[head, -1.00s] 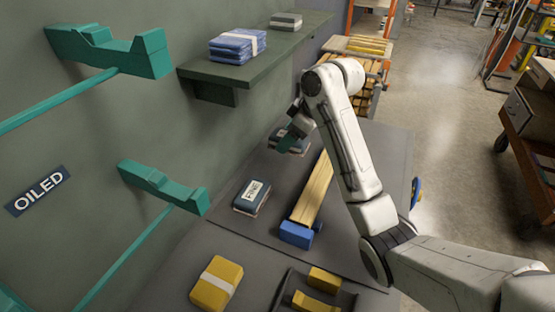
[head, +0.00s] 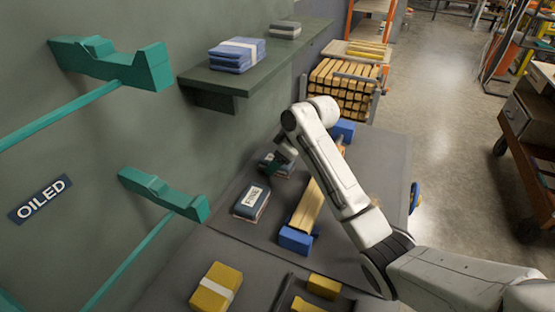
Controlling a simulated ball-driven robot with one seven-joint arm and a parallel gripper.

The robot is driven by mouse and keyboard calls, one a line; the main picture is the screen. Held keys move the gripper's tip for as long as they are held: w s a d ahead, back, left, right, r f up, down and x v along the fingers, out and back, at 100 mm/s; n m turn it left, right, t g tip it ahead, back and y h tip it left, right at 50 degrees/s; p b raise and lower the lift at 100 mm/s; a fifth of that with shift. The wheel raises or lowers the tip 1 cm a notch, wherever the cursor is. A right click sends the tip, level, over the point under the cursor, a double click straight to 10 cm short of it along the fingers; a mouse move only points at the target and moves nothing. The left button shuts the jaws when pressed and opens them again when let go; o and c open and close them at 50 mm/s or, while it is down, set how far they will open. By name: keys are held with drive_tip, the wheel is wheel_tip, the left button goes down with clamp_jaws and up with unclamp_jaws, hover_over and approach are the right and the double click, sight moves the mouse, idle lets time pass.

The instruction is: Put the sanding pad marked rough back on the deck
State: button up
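A dark sanding pad (head: 268,168) is at my gripper (head: 279,161), which reaches down to it from above. The fingers are small and partly hidden, but the pad has moved along with them, so my gripper seems shut on it. I cannot read a mark on this pad, nor tell whether it touches the grey deck (head: 232,232) or hangs just above it. A second pad (head: 251,201), with a white label that seems to read FINE, lies on the deck nearer the camera, apart from the first.
A wooden piece in blue holders (head: 296,239) lies right of the pads. A yellow bundle (head: 216,288) and a dark tray (head: 283,295) are in front. Teal brackets (head: 165,193) stick out from the wall. A shelf (head: 262,70) above carries folded blue cloths (head: 237,54) and a grey block (head: 285,30).

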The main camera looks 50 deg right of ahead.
drive_tip(key=shift+f, duration=0.15)
drive_tip(key=o, duration=1)
drive_tip(key=v, duration=1.2)
